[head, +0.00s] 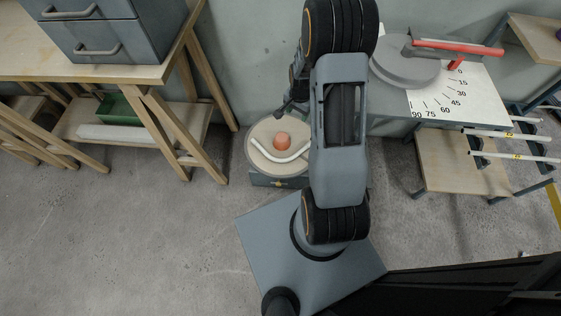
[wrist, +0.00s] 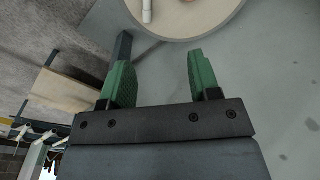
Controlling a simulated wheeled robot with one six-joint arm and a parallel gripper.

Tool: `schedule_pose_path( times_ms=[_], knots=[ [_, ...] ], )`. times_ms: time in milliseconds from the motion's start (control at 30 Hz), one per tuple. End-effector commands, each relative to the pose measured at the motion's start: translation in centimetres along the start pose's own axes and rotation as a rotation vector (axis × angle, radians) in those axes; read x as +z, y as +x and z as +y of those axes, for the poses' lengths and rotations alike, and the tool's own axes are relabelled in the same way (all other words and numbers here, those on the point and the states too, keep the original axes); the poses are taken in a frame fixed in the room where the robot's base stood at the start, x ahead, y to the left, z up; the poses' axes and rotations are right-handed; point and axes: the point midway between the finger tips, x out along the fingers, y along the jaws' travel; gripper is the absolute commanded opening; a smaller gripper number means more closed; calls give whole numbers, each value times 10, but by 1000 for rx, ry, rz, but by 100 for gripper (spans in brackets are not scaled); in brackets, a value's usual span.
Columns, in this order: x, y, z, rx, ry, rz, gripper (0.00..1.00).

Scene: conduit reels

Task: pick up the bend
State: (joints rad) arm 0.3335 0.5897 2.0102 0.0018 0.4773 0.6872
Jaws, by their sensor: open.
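The bend (head: 276,153) is a white curved pipe lying on a round beige disc (head: 257,138), around the front of an orange knob (head: 282,140) at its centre. In the wrist view one end of the bend (wrist: 147,11) shows at the top edge, on the disc (wrist: 190,28); the rest is out of frame. My gripper (wrist: 158,72) is open, with two green fingers apart and nothing between them. The fingertips are short of the disc's rim in that picture. In the head view my arm hides part of the disc's right side.
A wooden bench (head: 150,75) with grey drawers (head: 105,30) stands left. On the right are a bending table with an angle scale (head: 470,100), a red-handled lever (head: 455,47) and a rack of white pipes (head: 505,133). The floor at front left is clear.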

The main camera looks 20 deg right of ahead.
Motion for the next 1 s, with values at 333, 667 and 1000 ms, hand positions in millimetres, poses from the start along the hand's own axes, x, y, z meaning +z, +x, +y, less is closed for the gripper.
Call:
schedule_pose_path(
  times_ms=[333,667,1000],
  knots=[
    [-11,149,29,45,226,-42,57],
    [-8,212,34,49,247,-46,57],
    [-7,241,34,48,246,-44,57]
  ],
)
